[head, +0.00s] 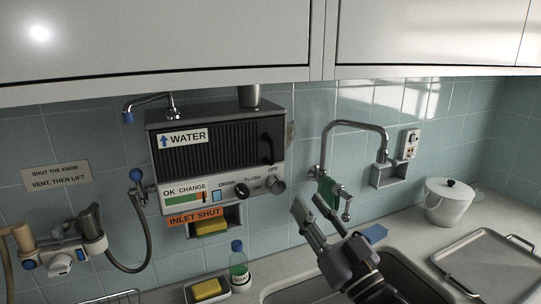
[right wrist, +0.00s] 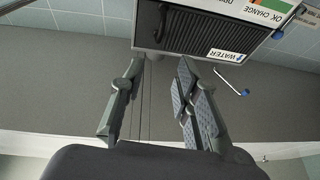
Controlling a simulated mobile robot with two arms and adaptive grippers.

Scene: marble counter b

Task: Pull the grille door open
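The grille door (head: 215,146) is a dark ribbed panel on the front of a wall-mounted box, and it looks closed. Its black handle (head: 267,148) is upright at the door's right edge. In the right wrist view the picture is upside down, and the handle (right wrist: 162,22) shows at the top, beyond the fingertips. My right gripper (head: 312,203) is open and empty, below and to the right of the box, apart from the handle. Its two spread fingers also show in the right wrist view (right wrist: 160,70). My left gripper is not in view.
A tap (head: 352,125) arches from the wall right of the box. Below the door are knobs (head: 277,184) and an "INLET SHUT" label (head: 195,216). A white lidded pot (head: 450,203) and metal tray (head: 490,262) are at right.

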